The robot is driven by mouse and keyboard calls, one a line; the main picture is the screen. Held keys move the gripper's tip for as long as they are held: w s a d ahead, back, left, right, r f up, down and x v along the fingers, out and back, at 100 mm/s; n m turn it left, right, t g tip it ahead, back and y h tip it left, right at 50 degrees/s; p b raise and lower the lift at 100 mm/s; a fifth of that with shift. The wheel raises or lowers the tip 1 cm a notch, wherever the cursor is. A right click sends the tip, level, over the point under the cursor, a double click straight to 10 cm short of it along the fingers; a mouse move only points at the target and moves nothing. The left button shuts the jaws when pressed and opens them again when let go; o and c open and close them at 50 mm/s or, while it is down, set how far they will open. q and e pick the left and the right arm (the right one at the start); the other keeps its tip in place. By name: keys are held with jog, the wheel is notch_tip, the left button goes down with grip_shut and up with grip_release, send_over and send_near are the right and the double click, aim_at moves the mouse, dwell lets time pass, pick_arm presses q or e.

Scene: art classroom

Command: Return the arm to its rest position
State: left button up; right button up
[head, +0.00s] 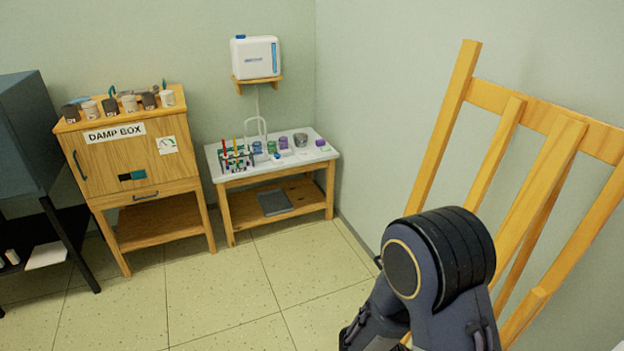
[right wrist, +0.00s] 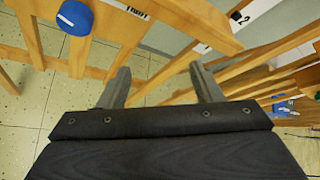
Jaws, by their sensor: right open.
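My right arm shows in the head view at the lower right, its dark joint raised in front of a wooden easel (head: 538,190). The right gripper itself is hidden from the head view. In the right wrist view my right gripper (right wrist: 160,88) has its two grey fingers spread apart with nothing between them. Wooden bars (right wrist: 160,75) lie beyond the fingertips; I cannot tell how far off. My left gripper is in neither view.
In the right wrist view a blue round thing (right wrist: 75,17) sits on the wooden bars at upper left. The head view shows a damp box cabinet (head: 125,165), a small white-topped table (head: 270,172) and a dark cabinet (head: 25,130). The tiled floor (head: 225,300) is clear between.

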jog(key=s+a+r+m+t+y, duration=0.2)
jog(key=s+r+m+y, duration=0.3)
jog(key=m, duration=0.9)
jog(key=s+a+r+m+t+y, duration=0.2)
jog(key=s+r+m+y, duration=0.4)
jog(key=r+m+y, duration=0.4)
notch_tip(320, 180, up, 3)
jog(key=m+t, duration=0.1)
jog(key=m, duration=0.4)
jog(key=shift+s+a, duration=0.15)
jog(key=shift+a, duration=0.25)
